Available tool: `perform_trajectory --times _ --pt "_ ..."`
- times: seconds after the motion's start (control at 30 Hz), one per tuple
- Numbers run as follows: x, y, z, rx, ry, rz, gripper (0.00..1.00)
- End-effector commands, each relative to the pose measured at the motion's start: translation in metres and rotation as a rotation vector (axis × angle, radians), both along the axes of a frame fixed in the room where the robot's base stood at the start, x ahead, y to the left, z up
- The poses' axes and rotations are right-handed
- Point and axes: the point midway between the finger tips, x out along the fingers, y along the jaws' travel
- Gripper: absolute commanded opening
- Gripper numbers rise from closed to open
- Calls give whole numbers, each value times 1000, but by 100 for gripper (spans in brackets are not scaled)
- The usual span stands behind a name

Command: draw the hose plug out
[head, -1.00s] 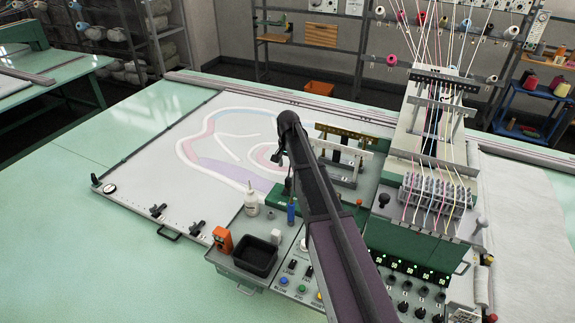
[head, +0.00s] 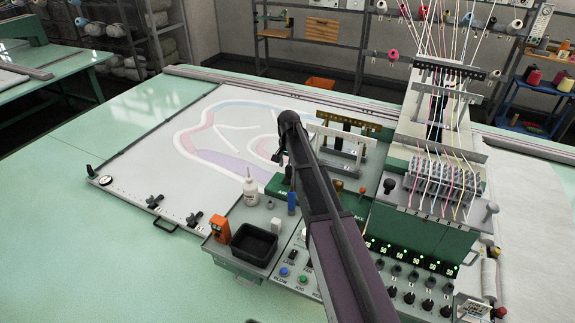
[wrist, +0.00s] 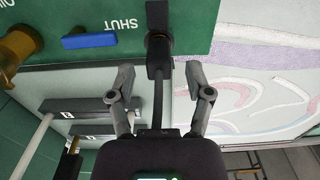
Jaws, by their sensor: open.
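In the wrist view a black plug (wrist: 158,52) sits against the lower edge of a green block (wrist: 100,15) marked SHUT. A dark hose (wrist: 159,95) runs from it towards my gripper. My gripper (wrist: 160,71) is open, with one finger on each side of the hose and plug and a gap on both sides. A blue lever (wrist: 89,41) is left of the plug on the block, and a brass fitting (wrist: 18,45) is further left. In the head view my arm covers most of this area; part of the green block (head: 276,187) shows, the plug does not.
A white bottle (head: 250,190), an orange device (head: 220,228) and a black bin (head: 254,244) stand left of my arm. The threaded machine head (head: 440,185) is to the right. The tufting cloth (head: 150,155) lies to the left, largely clear.

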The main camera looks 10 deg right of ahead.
Motion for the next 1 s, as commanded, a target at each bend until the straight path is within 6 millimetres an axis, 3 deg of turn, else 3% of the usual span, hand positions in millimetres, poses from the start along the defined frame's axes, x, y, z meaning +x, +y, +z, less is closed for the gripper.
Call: perform_trajectory --times 0.03,0.3,1.0 --pt "0 0 -10 0 0 0 66" --pt "0 0 -27 0 0 -1 66" --pt "0 -1 -30 0 0 -1 66"
